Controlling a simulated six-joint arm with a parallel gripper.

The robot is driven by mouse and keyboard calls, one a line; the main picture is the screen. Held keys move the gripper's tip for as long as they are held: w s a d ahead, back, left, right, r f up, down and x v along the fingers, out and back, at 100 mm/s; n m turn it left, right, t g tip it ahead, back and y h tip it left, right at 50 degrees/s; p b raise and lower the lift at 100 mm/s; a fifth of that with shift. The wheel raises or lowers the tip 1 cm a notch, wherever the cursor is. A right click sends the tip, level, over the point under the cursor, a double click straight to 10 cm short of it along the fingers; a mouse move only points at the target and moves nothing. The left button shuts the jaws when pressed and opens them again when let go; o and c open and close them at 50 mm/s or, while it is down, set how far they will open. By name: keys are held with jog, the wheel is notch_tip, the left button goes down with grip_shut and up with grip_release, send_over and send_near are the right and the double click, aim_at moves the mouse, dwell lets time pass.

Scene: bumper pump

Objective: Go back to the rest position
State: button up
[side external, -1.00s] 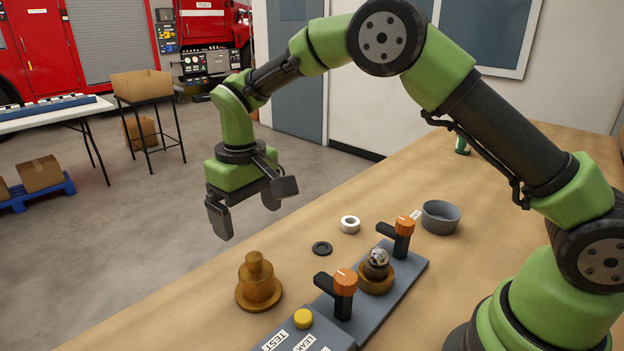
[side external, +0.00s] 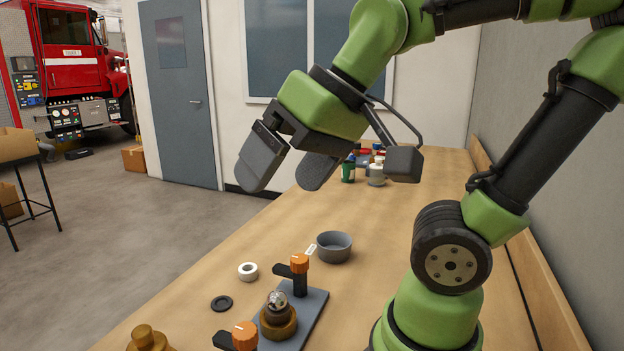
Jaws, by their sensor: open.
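My gripper (side external: 290,172) is open and empty. It hangs in the air above the far part of the wooden bench (side external: 420,240), tilted, with its two dark fingers apart. It is well clear of the fixture plate (side external: 308,312) with its two orange-topped clamps (side external: 299,264). A brass part with a shiny ball on top (side external: 277,312) sits on the plate between the clamps. A second brass piece (side external: 147,338) is cut off at the bottom edge.
A grey bowl (side external: 333,247), a white tape roll (side external: 248,271) and a black ring (side external: 221,303) lie on the bench. Several bottles and jars (side external: 376,174) stand at the back behind my gripper. A wall borders the bench on the right.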

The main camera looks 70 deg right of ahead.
jog(key=s, duration=0.1)
jog(key=s+f+t, duration=0.1)
jog(key=shift+s+d, duration=0.15)
jog(key=shift+s, duration=0.2)
